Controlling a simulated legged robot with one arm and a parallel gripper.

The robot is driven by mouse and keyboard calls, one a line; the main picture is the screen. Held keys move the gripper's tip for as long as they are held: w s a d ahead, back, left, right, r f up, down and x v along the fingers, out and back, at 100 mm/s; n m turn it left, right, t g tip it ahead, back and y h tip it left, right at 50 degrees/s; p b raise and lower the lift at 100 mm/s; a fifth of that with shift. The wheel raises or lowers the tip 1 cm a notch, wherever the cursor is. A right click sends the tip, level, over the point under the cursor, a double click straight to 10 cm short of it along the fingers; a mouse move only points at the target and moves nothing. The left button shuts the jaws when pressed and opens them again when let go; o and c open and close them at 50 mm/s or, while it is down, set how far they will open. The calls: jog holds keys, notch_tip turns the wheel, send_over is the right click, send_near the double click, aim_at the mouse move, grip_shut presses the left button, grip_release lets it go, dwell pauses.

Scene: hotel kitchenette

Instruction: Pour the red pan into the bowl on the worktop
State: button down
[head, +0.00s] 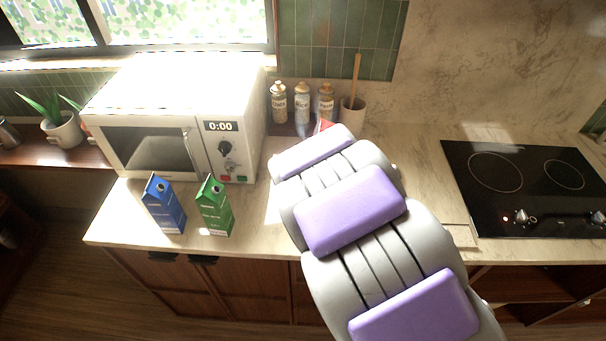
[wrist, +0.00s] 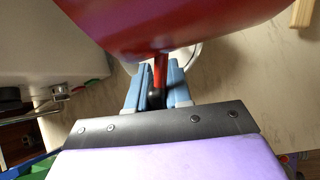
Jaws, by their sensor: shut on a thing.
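The red pan (wrist: 170,25) fills the top of the wrist view, with its handle running down toward me. My gripper (wrist: 158,85) has its two blue fingers shut on that handle. In the head view only a small red bit of the pan (head: 325,125) shows past my arm, above the worktop. A pale curved rim (wrist: 194,55) shows just behind the pan in the wrist view; it may be the bowl, but most of it is hidden. The bowl cannot be made out in the head view, where my arm covers the middle of the worktop.
A white microwave (head: 158,105) stands left, with a blue carton (head: 163,205) and a green carton (head: 214,207) in front. Several bottles (head: 302,103) and a utensil pot (head: 352,112) stand along the back wall. A black hob (head: 530,190) lies right.

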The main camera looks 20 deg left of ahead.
jog(key=d+n+h+p, duration=0.1)
jog(key=h+p, duration=0.1)
jog(key=p, duration=0.4)
jog(key=shift+d+h, duration=0.2)
jog(key=shift+h, duration=0.2)
jog(key=shift+a+h+p, duration=0.25)
jog(key=shift+h+p, duration=0.15)
jog(key=shift+p, duration=0.55)
jog(key=shift+d+n+t+p, duration=0.2)
jog(key=shift+n+t+p, duration=0.15)
jog(key=shift+p, duration=0.65)
jog(key=shift+w+d+n+t+h+p, duration=0.15)
jog(key=shift+n+h+p, duration=0.45)
jog(key=shift+p, duration=1.5)
jog(key=shift+s+a+n+t+h+p, duration=0.1)
jog(key=shift+h+p, duration=0.9)
jog(key=shift+p, duration=1.05)
jog(key=shift+d+h+p, duration=0.15)
jog(key=shift+h+p, duration=0.15)
jog(key=shift+p, duration=0.45)
